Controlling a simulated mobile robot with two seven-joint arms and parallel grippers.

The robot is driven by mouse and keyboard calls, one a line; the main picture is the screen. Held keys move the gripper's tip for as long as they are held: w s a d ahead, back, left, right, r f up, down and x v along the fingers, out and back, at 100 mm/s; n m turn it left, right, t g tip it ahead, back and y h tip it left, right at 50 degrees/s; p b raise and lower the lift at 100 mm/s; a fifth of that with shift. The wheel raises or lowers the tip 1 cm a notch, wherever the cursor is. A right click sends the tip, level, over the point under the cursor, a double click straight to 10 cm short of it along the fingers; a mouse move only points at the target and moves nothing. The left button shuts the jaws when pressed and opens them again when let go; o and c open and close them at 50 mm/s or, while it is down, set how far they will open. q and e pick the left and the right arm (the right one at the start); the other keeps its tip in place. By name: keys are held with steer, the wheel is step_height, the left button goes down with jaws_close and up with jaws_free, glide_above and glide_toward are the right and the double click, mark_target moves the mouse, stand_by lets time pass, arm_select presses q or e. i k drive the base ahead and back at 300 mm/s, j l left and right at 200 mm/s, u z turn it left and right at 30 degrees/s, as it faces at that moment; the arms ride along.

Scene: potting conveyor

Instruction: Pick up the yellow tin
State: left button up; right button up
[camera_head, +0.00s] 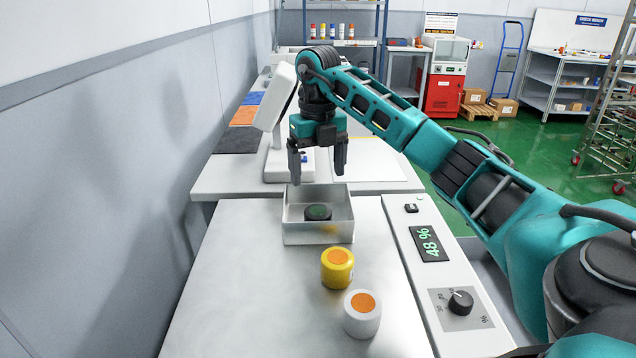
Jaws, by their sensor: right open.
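The yellow tin (337,270) stands upright on the pale work surface (240,290), in front of a metal tray. Its lid carries an orange disc. My right gripper (318,166) points down above the back part of the tray, with its two dark fingers apart and nothing between them. It is behind and above the yellow tin, not touching it. My left gripper does not show.
A white tin (361,318) with an orange top stands close in front of the yellow tin. The open metal tray (318,234) holds a dark round item (318,212). A control panel (447,280) reading 48 % runs along the right. The surface left of the tins is clear.

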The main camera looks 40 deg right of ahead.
mark_target(337, 264)
steer(key=k, duration=1)
